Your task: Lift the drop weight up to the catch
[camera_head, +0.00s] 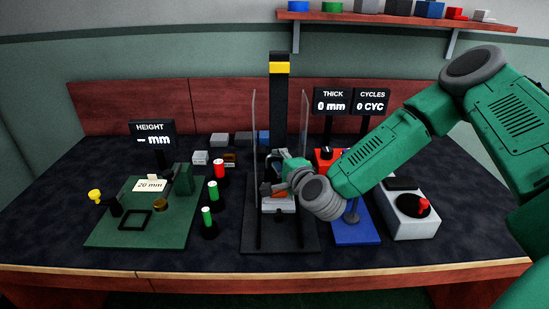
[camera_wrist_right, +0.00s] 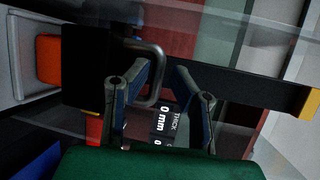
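My right gripper (camera_wrist_right: 165,75) is inside the tower at the handle. Its two fingers stand apart, one on each side of the handle's bar, with a small gap showing. The catch cannot be made out clearly. My left gripper is not in view.
An orange piece (camera_wrist_right: 47,58) lies on a grey seat below the weight. Left are a green board (camera_head: 165,233) and several small cylinders (camera_head: 213,190). Right are a blue stand (camera_head: 350,232) and a grey box with a red knob (camera_head: 423,207). The clear guards leave little side room.

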